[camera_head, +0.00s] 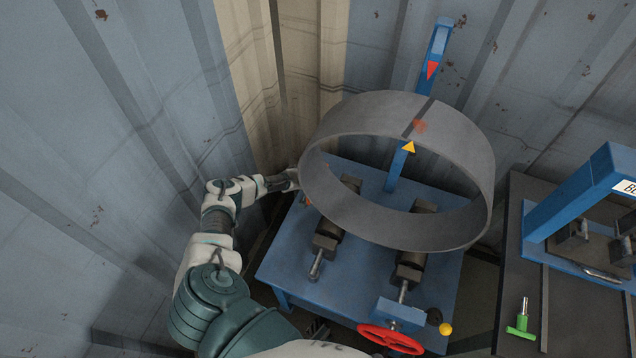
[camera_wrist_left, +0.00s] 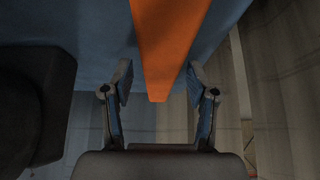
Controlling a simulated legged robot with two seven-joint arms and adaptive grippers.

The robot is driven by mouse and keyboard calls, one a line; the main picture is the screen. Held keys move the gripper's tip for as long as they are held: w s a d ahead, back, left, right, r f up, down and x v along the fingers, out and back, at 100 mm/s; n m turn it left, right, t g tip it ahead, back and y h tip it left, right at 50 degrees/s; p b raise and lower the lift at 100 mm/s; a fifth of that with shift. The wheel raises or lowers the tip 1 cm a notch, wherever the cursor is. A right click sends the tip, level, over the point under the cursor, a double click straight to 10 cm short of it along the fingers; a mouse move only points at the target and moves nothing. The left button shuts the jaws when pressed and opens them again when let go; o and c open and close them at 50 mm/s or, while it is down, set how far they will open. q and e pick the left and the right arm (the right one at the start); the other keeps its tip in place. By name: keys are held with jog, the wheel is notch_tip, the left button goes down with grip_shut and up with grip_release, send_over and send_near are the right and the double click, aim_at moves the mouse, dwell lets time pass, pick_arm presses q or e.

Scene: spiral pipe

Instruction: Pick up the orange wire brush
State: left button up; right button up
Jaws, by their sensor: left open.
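The orange wire brush (camera_wrist_left: 162,45) shows in the left wrist view as a flat orange bar coming down from the top, narrowing to a blunt end. My left gripper (camera_wrist_left: 158,76) is open, with one finger on each side of the bar's lower end. Gaps show between the bar and both fingers. In the head view my left gripper (camera_head: 289,181) is at the left edge of the blue table, partly hidden by the grey pipe ring. A small orange bit (camera_head: 307,201) shows beside the ring there; most of the brush is hidden. My right gripper is not in view.
The large grey pipe ring (camera_head: 345,212) stands on rollers on the blue table (camera_head: 345,290), close right of my left gripper. A red handwheel (camera_head: 391,339) is at the table's front. A dark bench (camera_head: 515,250) is at the right. Corrugated walls enclose the back and left.

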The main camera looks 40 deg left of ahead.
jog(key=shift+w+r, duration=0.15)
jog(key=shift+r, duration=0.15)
pick_arm(q)
jog(key=shift+a+f, duration=0.1)
grip_shut()
jog(key=shift+r, duration=0.2)
